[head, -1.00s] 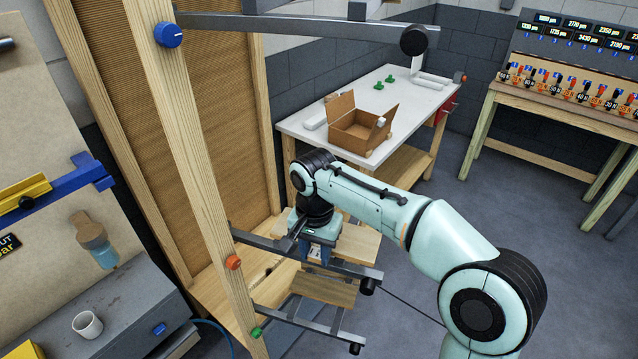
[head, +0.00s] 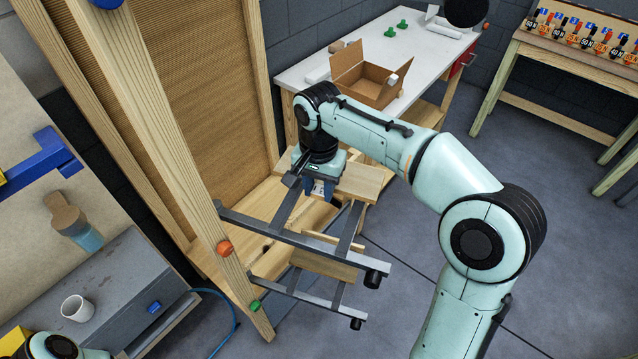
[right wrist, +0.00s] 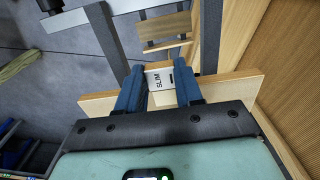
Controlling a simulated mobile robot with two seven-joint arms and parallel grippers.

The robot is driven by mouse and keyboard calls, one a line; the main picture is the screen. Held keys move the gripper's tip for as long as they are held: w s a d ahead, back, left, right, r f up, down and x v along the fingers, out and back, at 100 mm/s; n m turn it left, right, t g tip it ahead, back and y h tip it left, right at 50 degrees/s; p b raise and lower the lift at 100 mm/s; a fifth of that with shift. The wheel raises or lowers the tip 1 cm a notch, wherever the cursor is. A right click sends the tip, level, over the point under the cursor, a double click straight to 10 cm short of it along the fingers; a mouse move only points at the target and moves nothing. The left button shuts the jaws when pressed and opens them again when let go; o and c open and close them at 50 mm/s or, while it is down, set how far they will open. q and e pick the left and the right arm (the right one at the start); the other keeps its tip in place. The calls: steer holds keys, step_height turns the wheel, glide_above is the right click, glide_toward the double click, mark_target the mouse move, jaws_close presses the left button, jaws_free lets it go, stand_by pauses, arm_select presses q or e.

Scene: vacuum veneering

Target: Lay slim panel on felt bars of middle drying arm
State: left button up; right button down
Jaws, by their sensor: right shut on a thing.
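My right gripper (head: 319,190) is shut on the slim panel (head: 362,180), a pale wooden board, at the far side of the middle drying arm. In the right wrist view, the blue fingers (right wrist: 160,90) grip a block labelled SLIM (right wrist: 160,77), and the panel (right wrist: 232,88) sticks out on both sides. The middle drying arm (head: 300,239), with an orange knob (head: 225,248), carries dark felt bars (head: 350,228) reaching toward the panel. Whether the panel touches them I cannot tell. My left gripper is out of view.
A lower drying arm (head: 300,293) with a green knob (head: 254,305) has a brown board (head: 325,262) on it. A wooden post (head: 150,140) stands left of the arms. A white table (head: 320,92) with a cardboard box (head: 370,82) is behind.

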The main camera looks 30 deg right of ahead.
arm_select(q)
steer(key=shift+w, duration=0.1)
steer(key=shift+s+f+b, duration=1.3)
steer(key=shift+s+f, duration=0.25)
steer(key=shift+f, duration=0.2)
arm_select(e)
steer(key=shift+f, duration=2.8)
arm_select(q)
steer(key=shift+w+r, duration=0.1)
arm_select(e)
steer(key=shift+f, duration=0.15)
steer(key=c, duration=0.7)
jaws_free()
steer(key=shift+o, duration=0.2)
step_height(320, 180, up, 13)
steer(key=p, duration=0.3)
steer(key=shift+a+r, duration=0.1)
steer(key=shift+r, duration=0.1)
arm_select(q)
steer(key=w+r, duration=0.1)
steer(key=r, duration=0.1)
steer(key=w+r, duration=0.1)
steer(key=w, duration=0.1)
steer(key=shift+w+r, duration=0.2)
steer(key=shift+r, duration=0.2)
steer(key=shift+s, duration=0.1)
